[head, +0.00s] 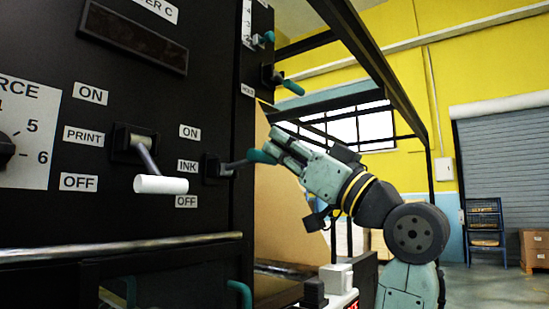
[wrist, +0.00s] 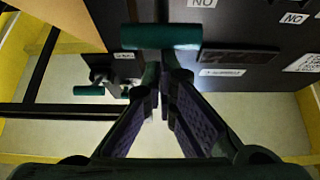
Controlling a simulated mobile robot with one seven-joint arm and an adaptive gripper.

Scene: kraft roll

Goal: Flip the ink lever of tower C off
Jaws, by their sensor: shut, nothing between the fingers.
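The tower C panel (head: 110,215) fills the left of the head view. Its INK lever (head: 238,163) sits between an ON label (head: 190,132) above and an OFF label (head: 186,201) below. The lever sticks out to the right, slightly upward, with a teal handle (head: 258,156). My gripper (head: 278,150) is shut and empty, its tips right at the handle; whether they touch I cannot tell. In the wrist view the teal handle (wrist: 160,37) lies crosswise just beyond the closed fingertips (wrist: 163,78).
The PRINT lever (head: 160,183), with a white handle, hangs angled down to the left of the INK lever. More teal-handled levers (head: 290,86) are at upper right. A metal rail (head: 120,247) runs below. The floor (head: 490,285) at right is partly open.

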